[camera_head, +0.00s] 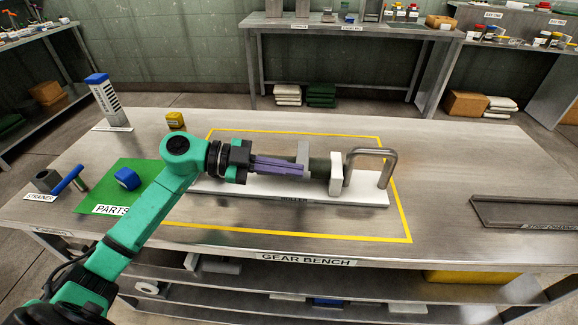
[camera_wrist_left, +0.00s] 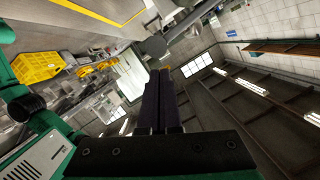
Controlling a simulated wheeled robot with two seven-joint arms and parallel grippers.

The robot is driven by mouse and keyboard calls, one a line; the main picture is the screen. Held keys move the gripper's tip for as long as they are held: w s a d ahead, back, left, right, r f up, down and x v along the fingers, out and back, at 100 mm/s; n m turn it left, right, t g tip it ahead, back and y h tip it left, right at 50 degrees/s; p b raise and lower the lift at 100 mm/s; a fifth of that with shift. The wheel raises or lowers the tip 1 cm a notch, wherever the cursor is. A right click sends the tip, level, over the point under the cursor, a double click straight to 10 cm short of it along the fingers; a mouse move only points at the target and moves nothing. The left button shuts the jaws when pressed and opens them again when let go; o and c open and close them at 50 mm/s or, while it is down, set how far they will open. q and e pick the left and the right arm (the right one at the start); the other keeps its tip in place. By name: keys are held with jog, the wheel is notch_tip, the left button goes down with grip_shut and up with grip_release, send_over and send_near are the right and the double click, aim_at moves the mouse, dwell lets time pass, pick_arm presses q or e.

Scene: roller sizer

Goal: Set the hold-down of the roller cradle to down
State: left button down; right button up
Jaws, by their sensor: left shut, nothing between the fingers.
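The roller cradle has a long white base (camera_head: 352,191) in the yellow-outlined area of the bench. On it are a dark olive roller (camera_head: 319,167), a grey upright piece (camera_head: 303,152), a white block (camera_head: 336,174) and a grey bent-bar handle (camera_head: 374,156) at the right end. I cannot tell which piece is the hold-down. My left gripper (camera_head: 305,170) has its purple fingers closed and empty, pointing right at the grey piece. Contact is unclear. Gripper and arm hide the cradle's left part. The closed fingers also show in the left wrist view (camera_wrist_left: 160,78). My right gripper is out of view.
A green parts mat (camera_head: 118,190) with a blue piece (camera_head: 127,178) lies left, near a blue-handled strainer (camera_head: 66,179). A blue-and-white box (camera_head: 102,97) and a yellow item (camera_head: 175,120) stand behind. A dark tray (camera_head: 530,213) lies right. The bench front is clear.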

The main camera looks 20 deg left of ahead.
pick_arm(q)
jog(key=shift+w+a+f, duration=0.1)
jog(key=shift+w+f, duration=0.1)
jog(key=shift+f, duration=0.2)
jog(key=shift+s+f+m+t+b, duration=0.15)
jog(key=shift+f+m+b, duration=0.15)
jog(key=shift+f+b, duration=0.25)
jog(key=shift+s+f+m+t+b, duration=0.15)
jog(key=shift+f+m+b, duration=0.15)
jog(key=shift+f+b, duration=0.25)
jog(key=shift+r, duration=0.2)
